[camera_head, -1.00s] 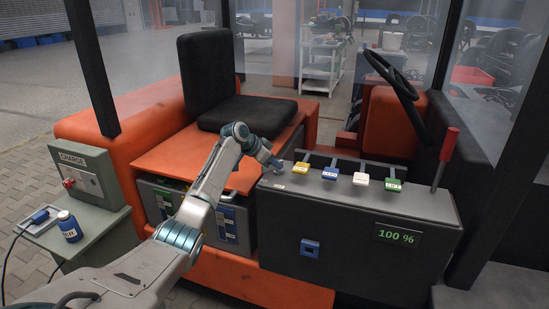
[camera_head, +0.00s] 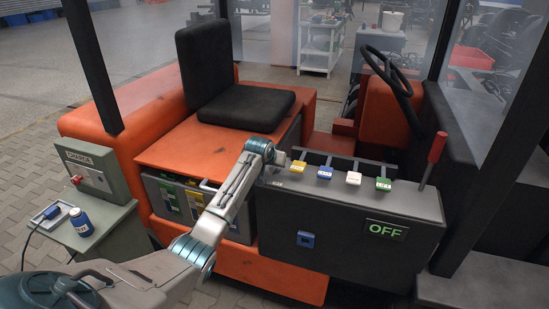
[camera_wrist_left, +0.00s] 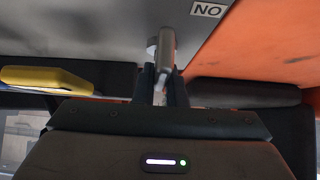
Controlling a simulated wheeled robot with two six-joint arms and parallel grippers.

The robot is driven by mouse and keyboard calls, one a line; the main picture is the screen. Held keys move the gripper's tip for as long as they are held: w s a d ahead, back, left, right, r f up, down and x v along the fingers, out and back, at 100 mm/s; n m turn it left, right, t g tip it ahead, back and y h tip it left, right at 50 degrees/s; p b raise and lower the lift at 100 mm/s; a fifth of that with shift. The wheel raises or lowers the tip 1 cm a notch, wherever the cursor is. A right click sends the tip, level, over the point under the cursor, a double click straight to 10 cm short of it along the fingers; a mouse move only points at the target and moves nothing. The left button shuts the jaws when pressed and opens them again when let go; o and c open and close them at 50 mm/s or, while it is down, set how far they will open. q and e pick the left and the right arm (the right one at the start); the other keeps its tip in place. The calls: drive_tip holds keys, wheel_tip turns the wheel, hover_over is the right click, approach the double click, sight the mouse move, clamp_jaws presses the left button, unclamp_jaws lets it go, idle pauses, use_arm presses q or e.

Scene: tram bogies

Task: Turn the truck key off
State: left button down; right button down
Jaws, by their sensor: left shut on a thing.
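The truck key (camera_wrist_left: 166,50) is a grey metal piece on the dark console face in the left wrist view. My left gripper (camera_wrist_left: 161,88) is shut on it. In the head view my left gripper (camera_head: 279,161) is at the upper left corner of the dark console (camera_head: 335,215), and it hides the key there. The console display (camera_head: 386,230) reads "OFF" in green. A small label (camera_wrist_left: 208,10) beside the key appears as "NO", which is "ON" upside down. My right gripper is not in view.
Yellow (camera_head: 298,167), blue (camera_head: 325,173), white (camera_head: 353,178) and green (camera_head: 383,184) levers line the console top. A red-handled lever (camera_head: 437,147) stands at its right end. A seat (camera_head: 246,108) is behind my arm. A charge box (camera_head: 88,170) and blue bottle (camera_head: 81,222) are at left.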

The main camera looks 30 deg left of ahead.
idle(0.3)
use_arm(q)
drive_tip(key=c, duration=1.5)
unclamp_jaws()
drive_tip(key=b+v, duration=0.2)
drive_tip(key=v, duration=0.9)
drive_tip(key=shift+d, duration=0.1)
drive_tip(key=shift+w+f, duration=0.1)
